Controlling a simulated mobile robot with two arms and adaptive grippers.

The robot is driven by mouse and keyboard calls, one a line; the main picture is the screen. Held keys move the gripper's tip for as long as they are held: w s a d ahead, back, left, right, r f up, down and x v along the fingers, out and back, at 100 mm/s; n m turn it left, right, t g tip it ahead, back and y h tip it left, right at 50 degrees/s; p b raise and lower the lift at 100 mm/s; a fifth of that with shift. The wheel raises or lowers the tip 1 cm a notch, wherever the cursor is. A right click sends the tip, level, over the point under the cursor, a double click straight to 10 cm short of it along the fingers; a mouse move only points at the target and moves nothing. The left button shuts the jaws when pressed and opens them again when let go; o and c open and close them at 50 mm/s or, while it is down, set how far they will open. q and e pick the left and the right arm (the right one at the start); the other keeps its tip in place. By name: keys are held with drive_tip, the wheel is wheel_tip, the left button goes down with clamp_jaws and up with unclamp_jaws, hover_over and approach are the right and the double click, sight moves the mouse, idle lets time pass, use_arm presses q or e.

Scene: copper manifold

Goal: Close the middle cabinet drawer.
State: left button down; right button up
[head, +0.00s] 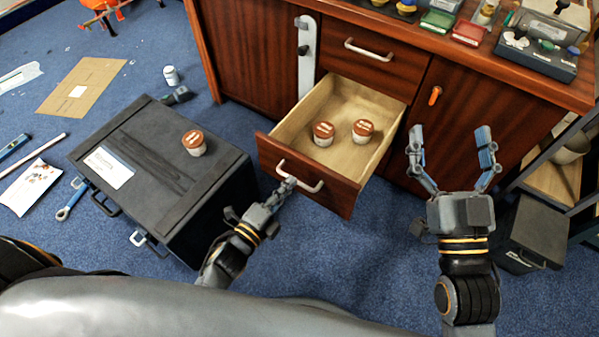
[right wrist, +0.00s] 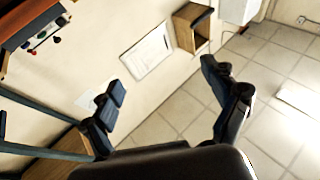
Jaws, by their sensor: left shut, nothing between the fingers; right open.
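The middle cabinet drawer (head: 298,174) stands pulled out of the dark red wooden cabinet (head: 250,55) in the head view. Two small jars with brown lids, one jar (head: 323,133) and another jar (head: 362,131), stand inside it. A white bar handle (head: 300,177) is on its front. My left gripper (head: 288,185) is shut and empty, with its fingertips at the left part of the handle; I cannot tell whether they touch. My right gripper (head: 450,140) is open and empty, raised to the right of the drawer. Its fingers also show in the right wrist view (right wrist: 165,90).
A black case (head: 140,205) with a similar jar (head: 194,143) on top stands left of the drawer. A closed drawer (head: 372,62) is above. Boxes and small items crowd the cabinet top. A grey box (head: 535,230) stands on the floor at right.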

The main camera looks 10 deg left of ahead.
sight(306, 163)
use_arm(q)
drive_tip(key=x, duration=0.4)
drive_tip(key=shift+b, duration=0.4)
drive_tip(key=shift+w+d, duration=0.2)
drive_tip(key=shift+w, duration=0.35)
use_arm(e)
drive_tip(key=shift+s+r+t+y, duration=0.15)
drive_tip(key=shift+s+r+t, duration=0.4)
drive_tip(key=shift+r, duration=0.25)
drive_tip(key=shift+s+r+t+y, duration=0.1)
drive_tip(key=shift+s+r+t, duration=0.3)
drive_tip(key=shift+r+t, duration=0.3)
drive_tip(key=shift+s+r+t+y, duration=0.15)
drive_tip(key=shift+s+r+t, duration=0.35)
drive_tip(key=shift+r, duration=0.35)
use_arm(q)
drive_tip(key=shift+w, duration=0.1)
